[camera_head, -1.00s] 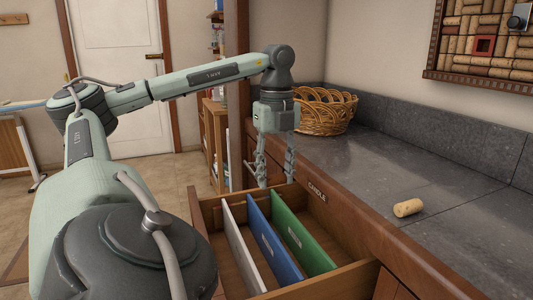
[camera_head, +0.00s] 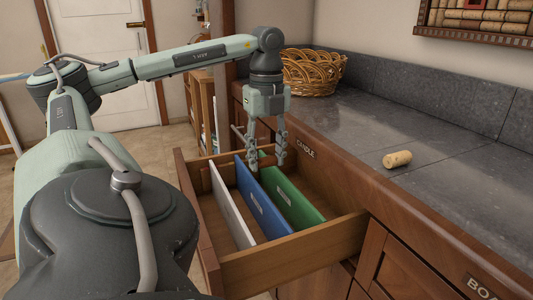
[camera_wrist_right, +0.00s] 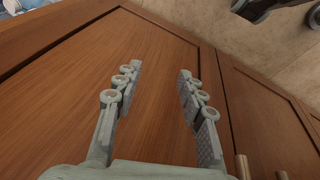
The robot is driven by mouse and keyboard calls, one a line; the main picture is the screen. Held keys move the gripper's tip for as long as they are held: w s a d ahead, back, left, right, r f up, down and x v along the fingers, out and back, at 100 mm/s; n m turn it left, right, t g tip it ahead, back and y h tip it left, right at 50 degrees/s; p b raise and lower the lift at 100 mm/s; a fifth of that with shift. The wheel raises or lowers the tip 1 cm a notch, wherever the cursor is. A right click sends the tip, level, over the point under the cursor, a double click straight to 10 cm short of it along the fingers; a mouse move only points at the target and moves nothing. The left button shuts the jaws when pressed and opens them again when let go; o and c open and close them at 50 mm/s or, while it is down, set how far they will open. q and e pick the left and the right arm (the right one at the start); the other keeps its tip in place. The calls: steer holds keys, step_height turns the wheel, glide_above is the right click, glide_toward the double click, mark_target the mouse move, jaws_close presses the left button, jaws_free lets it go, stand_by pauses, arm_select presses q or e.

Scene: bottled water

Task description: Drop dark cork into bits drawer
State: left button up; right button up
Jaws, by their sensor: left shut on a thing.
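My left gripper (camera_head: 268,164) points down over the far end of the open drawer (camera_head: 300,262), by the ends of the blue and green dividers. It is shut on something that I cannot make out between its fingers. No dark cork shows clearly in any view. The drawer has a white divider (camera_head: 230,207), a blue divider (camera_head: 262,205) and a green divider (camera_head: 292,200); the compartment floors I see look empty. Their labels are unreadable. My right gripper (camera_wrist_right: 158,72) is open and empty in the right wrist view, before wooden cabinet fronts.
A light cork (camera_head: 397,159) lies on the dark stone counter (camera_head: 350,140). A wicker basket (camera_head: 312,72) stands at its back. A cork board (camera_head: 480,18) hangs on the wall.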

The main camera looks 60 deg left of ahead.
mark_target(267, 159)
arm_select(q)
steer(key=shift+f, duration=0.15)
steer(key=o, duration=0.8)
step_height(267, 159, up, 8)
steer(key=shift+f, duration=0.15)
steer(key=shift+r, duration=2.2)
